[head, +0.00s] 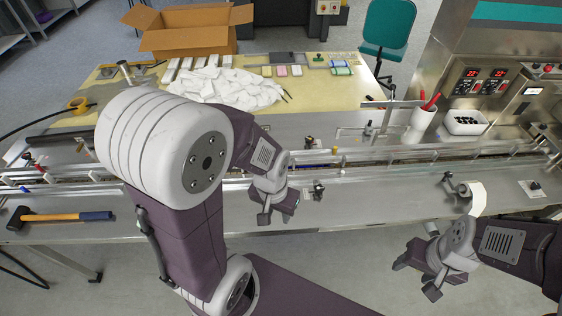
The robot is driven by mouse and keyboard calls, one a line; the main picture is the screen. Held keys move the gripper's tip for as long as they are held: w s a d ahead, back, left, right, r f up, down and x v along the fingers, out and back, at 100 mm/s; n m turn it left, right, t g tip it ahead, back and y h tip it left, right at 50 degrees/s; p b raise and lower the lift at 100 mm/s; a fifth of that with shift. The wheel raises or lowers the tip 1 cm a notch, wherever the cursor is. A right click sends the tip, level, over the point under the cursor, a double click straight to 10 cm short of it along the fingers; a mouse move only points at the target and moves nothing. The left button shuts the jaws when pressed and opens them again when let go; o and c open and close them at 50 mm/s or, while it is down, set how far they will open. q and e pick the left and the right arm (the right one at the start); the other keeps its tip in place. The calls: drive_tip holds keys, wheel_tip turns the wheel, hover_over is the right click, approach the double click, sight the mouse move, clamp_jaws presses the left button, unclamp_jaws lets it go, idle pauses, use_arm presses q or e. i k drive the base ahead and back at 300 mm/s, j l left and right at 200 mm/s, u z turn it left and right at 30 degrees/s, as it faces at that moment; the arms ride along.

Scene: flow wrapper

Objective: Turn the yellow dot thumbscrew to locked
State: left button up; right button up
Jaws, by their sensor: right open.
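A dark thumbscrew on a small pale plate (318,189) sits on the steel front deck. Another dark knob (310,143) stands behind the rail. A small yellowish knob (334,150) shows next to it, but I cannot tell which thumbscrew carries the yellow dot or how any is turned. My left gripper (276,214) is over the deck, just left of the front thumbscrew and apart from it. Its jaw gap is not clear. My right gripper (416,279) is open and empty, in front of the deck's edge at lower right.
A hammer (62,216) lies on the deck at left. A white roll (477,198) on a holder and another knob plate (533,188) are at right. A clear rail (390,156) runs along the deck. Behind are white packets (225,86) and a carton (190,30).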

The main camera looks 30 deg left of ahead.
sight(308, 139)
drive_tip(key=i+j+u, duration=0.1)
drive_tip(key=u, duration=0.4)
drive_tip(key=i+u, duration=0.35)
drive_tip(key=u, duration=0.15)
drive_tip(key=i+l+u, duration=0.15)
drive_tip(key=u, duration=0.35)
drive_tip(key=i, duration=0.05)
